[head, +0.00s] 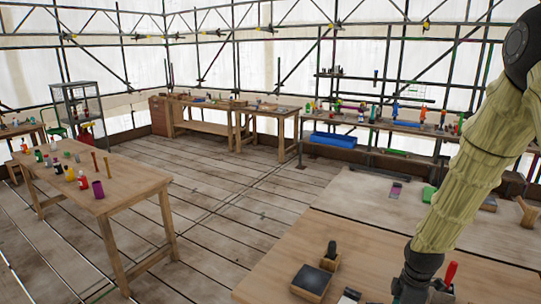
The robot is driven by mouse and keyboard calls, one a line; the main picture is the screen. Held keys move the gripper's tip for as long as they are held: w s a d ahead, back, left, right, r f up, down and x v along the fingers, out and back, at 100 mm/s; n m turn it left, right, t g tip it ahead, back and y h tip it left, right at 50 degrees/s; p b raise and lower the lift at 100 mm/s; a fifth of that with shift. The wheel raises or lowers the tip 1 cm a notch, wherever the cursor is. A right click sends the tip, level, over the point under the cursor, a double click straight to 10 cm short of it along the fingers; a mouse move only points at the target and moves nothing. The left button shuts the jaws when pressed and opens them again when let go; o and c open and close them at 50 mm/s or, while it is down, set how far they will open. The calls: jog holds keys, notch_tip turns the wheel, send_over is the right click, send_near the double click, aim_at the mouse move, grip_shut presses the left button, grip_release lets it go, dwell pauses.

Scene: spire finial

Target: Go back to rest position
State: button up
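My arm, in a pale yellow sleeve, comes down from the upper right of the head view. It ends in a dark wrist over the near wooden workbench (375,248). The dark top of my gripper (410,289) shows at the bottom edge of the picture. Its fingertips are cut off or hidden, so I cannot see whether it is open or holds anything. A red-handled tool (450,273) shows just right of the wrist. I cannot tell whether it touches my gripper.
A dark-topped block (311,280) and a small wooden box with a dark handle (330,258) stand on the bench left of my gripper. A green item (429,195) and a wooden mallet (526,210) lie farther back. A long table (125,187) stands left. Plank floor between is clear.

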jog(key=s+a+f+m+b, duration=0.25)
jog(key=s+f, duration=0.25)
jog(key=f, duration=0.4)
jog(key=s+a+f+m+b, duration=0.1)
jog(key=s+a+f+m, duration=0.3)
jog(key=f, duration=0.5)
jog(key=s+a+f+m+b, duration=0.2)
jog(key=s+a+f+m, duration=0.1)
jog(key=s+f, duration=0.4)
jog(key=s+a+f+m+b, duration=0.3)
jog(key=s+f+m, duration=0.2)
jog(key=s, duration=0.9)
notch_tip(320, 180, down, 4)
jog(key=shift+s+a+r, duration=0.2)
jog(key=shift+s+a, duration=0.05)
